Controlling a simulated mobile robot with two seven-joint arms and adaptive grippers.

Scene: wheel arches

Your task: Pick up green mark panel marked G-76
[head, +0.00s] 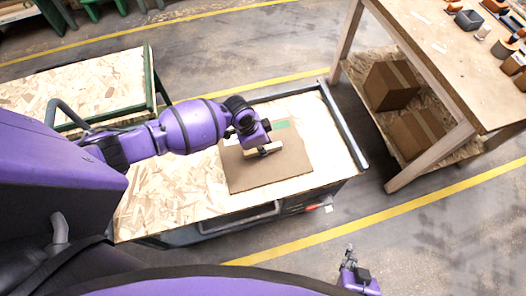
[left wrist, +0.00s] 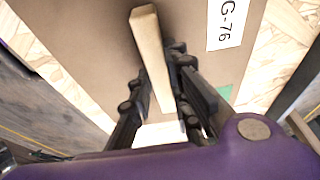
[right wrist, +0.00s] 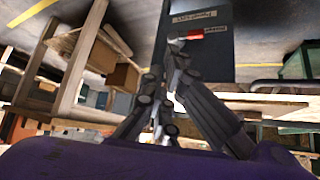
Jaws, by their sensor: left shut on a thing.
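The brown panel (head: 265,170) lies flat on the cart's chipboard top. It carries a green mark (head: 281,125) near its far edge, and the mark also shows in the left wrist view (left wrist: 225,92). A white label (left wrist: 224,28) on it reads G-76. A pale wooden bar (left wrist: 150,50) stands across the panel as a handle. My left gripper (head: 262,148) is shut on this bar, with one finger on each side. My right gripper (head: 348,264) is away from the panel, over the floor by the cart's near side; its fingertips look close together.
The cart (head: 150,208) has a raised dark rail on its right end. A green-framed chipboard table (head: 95,85) stands at the left. A wooden workbench (head: 440,50) at the right holds small parts, with cardboard boxes (head: 390,85) on its lower shelf. Floor between cart and bench is clear.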

